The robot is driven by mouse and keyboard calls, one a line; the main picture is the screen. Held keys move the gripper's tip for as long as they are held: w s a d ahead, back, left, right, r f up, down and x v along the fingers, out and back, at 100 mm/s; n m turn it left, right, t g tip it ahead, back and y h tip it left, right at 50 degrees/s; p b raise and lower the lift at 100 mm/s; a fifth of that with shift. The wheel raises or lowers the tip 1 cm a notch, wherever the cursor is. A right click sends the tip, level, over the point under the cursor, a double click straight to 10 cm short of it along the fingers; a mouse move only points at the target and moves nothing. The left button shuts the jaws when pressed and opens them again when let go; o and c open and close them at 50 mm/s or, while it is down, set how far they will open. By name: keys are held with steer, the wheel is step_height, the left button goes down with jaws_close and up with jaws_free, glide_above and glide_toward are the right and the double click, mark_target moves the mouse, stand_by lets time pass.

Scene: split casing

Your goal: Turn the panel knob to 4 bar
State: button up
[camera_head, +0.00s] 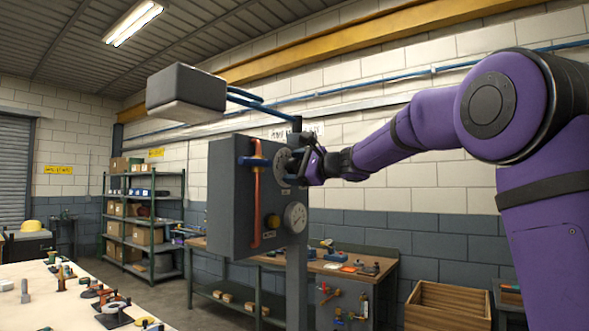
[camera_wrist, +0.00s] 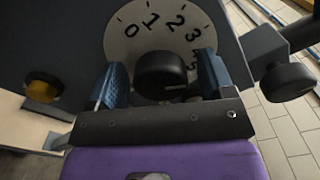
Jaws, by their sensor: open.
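The panel (camera_head: 228,190) is a grey box on a post in the head view. Its knob (camera_wrist: 160,73) is black and round, in front of a pale dial (camera_wrist: 128,40) with the numbers 0, 1, 2, 3 and further marks partly hidden. A light mark on the knob's lower right side faces the high end of the dial. The dial also shows in the head view (camera_head: 281,168), partly covered by my gripper (camera_head: 308,163). In the wrist view my gripper (camera_wrist: 160,88) is open, with one blue-padded finger on each side of the knob. I cannot tell whether they touch it.
A pressure gauge (camera_head: 295,217), a yellow button (camera_head: 273,221) and an orange pipe (camera_head: 257,205) are on the panel. A second black knob (camera_wrist: 287,80) is close to the right finger. A grey box (camera_head: 187,90) overhangs the panel. A workbench (camera_head: 330,267) stands behind.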

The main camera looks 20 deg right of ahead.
steer(key=v, duration=1)
steer(key=shift+s+d, duration=0.2)
steer(key=shift+s, duration=0.05)
steer(key=s+a+f+n+g+h, duration=0.1)
steer(key=s+a+f+n+g, duration=0.4)
steer(key=s, duration=0.5)
steer(key=s+d+f+n+g+h, duration=0.1)
steer(key=s+f+n+h, duration=0.3)
steer(key=s+f, duration=0.7)
steer(key=s+d+f+n+g+h, duration=0.1)
steer(key=s+f+n+g+h, duration=0.2)
steer(key=s+f, duration=0.7)
steer(key=s+n+h, duration=0.2)
steer(key=s+n, duration=0.2)
steer(key=s, duration=0.2)
steer(key=shift+s+f+n+h, duration=0.3)
steer(key=shift+s+f+n, duration=0.1)
steer(key=shift+d, duration=0.1)
